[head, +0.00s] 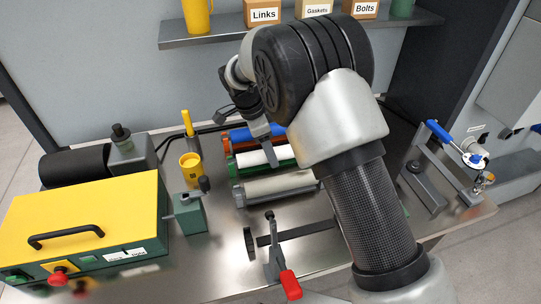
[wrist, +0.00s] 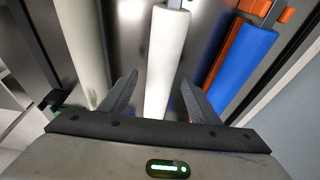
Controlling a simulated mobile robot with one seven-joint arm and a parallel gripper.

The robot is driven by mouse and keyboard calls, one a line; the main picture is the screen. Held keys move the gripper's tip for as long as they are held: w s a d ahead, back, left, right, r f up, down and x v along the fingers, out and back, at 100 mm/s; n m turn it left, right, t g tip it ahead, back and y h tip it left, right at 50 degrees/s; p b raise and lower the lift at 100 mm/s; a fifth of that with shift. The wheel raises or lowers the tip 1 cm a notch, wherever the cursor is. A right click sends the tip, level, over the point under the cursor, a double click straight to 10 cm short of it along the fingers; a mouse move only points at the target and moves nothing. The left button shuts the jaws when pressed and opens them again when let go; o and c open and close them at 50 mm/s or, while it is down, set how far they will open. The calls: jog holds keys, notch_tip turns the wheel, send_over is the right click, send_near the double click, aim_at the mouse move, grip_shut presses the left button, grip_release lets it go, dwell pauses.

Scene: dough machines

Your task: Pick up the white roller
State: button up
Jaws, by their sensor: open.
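The white roller (head: 262,156) lies among other rollers on the steel table in the head view, partly hidden by my arm and gripper. In the wrist view the white roller (wrist: 166,62) runs lengthwise up the picture, between my two fingers. My gripper (wrist: 158,95) is open and empty. One finger is on each side of the white roller, with visible gaps to it. In the head view a finger of my gripper (head: 268,150) shows just over the roller. I cannot tell the exact height of the fingertips above it.
A blue roller (wrist: 243,62) lies right of the white one in the wrist view, with an orange part beside it. A grey-beige roller (wrist: 82,45) lies to the left. A yellow machine (head: 85,225), a yellow cup (head: 191,168) and a red-handled clamp (head: 290,285) stand nearby.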

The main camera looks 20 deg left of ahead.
jog(key=shift+f, duration=0.2)
jog(key=c, duration=1.3)
jog(key=shift+r, duration=0.1)
grip_shut()
